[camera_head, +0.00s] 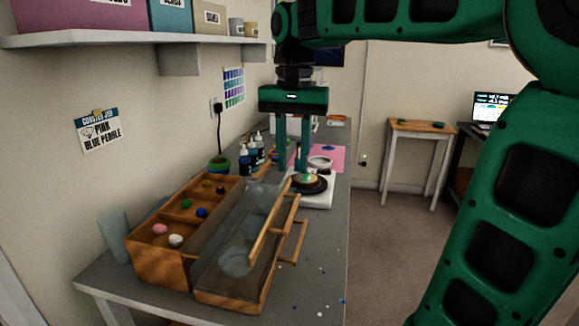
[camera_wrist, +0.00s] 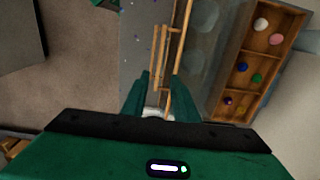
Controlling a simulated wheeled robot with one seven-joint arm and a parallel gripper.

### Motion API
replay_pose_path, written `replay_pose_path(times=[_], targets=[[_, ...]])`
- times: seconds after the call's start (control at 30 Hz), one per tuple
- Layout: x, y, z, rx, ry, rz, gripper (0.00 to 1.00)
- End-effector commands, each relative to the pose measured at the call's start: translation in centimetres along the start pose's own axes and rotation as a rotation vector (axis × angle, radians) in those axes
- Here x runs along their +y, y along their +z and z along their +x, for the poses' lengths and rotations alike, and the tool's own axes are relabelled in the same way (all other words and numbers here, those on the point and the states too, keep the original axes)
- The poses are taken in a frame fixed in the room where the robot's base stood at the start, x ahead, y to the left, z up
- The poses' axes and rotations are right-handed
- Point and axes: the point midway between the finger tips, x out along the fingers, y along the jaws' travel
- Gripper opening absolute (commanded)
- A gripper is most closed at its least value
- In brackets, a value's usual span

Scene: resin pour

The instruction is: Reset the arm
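My gripper (camera_head: 293,168) hangs pointing down over the grey workbench (camera_head: 318,255). Its two green fingers are apart. In the head view they are above and behind the wooden box, near a small round piece on the black disc (camera_head: 319,187) of a white scale (camera_head: 322,202). In the wrist view the fingers (camera_wrist: 160,100) also stand apart, with a pale object and a wooden bar showing between or beyond them. I see nothing clamped, and whether the fingertips touch anything cannot be told.
A wooden box (camera_head: 165,268) holds several coloured balls in compartments. Dark bottles (camera_head: 247,160) stand by the wall. A shelf (camera_head: 130,38) juts out above. The bench's front right is mostly clear.

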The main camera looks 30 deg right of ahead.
Motion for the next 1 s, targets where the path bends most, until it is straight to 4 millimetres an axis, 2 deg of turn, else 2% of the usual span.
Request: replay_pose_path(times=[0.4, 0.53, 0.67, 0.77, 0.9, 1.0], targets=[[0.1, 0.0, 0.1, 0.0, 0.0, 0.001, 0.27], [1.5, 0.1, 1.1, -0.001, -0.001, -0.003, 0.27], [5.6, 0.8, 4.4, -0.004, -0.003, -0.027, 0.27], [9.9, 1.9, 8.1, -0.005, -0.005, -0.056, 0.27], [15.4, 4.4, 13.2, -0.006, -0.007, -0.106, 0.27], [18.3, 6.3, 16.2, -0.008, -0.006, -0.138, 0.27]])
